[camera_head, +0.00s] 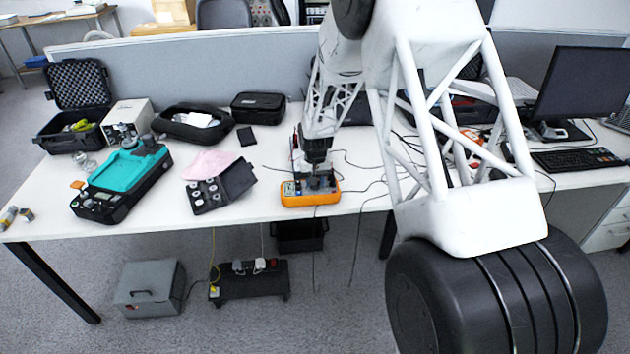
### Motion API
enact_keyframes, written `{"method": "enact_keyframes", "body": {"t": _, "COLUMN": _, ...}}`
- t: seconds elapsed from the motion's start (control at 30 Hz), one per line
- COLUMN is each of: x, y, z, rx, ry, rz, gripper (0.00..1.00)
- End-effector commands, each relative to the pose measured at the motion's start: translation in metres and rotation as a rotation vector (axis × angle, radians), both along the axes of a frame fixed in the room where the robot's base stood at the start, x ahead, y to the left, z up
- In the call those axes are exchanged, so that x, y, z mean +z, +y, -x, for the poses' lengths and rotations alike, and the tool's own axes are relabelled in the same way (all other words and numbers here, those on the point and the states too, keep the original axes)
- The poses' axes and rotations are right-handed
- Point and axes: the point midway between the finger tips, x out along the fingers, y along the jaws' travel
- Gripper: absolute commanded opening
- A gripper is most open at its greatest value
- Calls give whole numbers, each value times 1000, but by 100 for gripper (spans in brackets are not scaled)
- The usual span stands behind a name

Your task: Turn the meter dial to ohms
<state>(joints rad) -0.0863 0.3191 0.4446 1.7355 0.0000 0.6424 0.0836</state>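The meter (310,198) is an orange-edged instrument with a grey face. It lies near the front edge of the white table, in the middle of the view. My gripper (317,178) points down over the meter's face, at or just above the dial area. The dial is hidden behind the gripper, so its setting cannot be read. The fingers are small and dark here; I cannot tell whether they touch the dial or how far apart they are.
A teal instrument (130,165) and a black case (222,187) with a pink cloth (208,163) lie left of the meter. Thin cables run across the table to its right. A monitor (583,85) and keyboard (577,160) stand at the right. Bare table (160,212) shows along the front left.

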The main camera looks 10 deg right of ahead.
Motion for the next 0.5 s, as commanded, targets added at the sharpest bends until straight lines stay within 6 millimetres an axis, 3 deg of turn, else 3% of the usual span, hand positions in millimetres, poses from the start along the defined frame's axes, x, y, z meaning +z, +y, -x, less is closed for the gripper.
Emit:
{"method": "enact_keyframes", "body": {"t": 0.07, "x": 1, "y": 0, "z": 0, "rx": 0, "ry": -1, "rz": 0, "gripper": 13}}
{"method": "enact_keyframes", "body": {"t": 0.1, "x": 1, "y": 0, "z": 0, "rx": 0, "ry": -1, "rz": 0, "gripper": 38}}
{"method": "enact_keyframes", "body": {"t": 0.27, "x": 1, "y": 0, "z": 0, "rx": 1, "ry": -1, "rz": 0, "gripper": 62}}
{"method": "enact_keyframes", "body": {"t": 0.5, "x": 0, "y": 0, "z": 0, "rx": 1, "ry": 0, "rz": 0, "gripper": 62}}
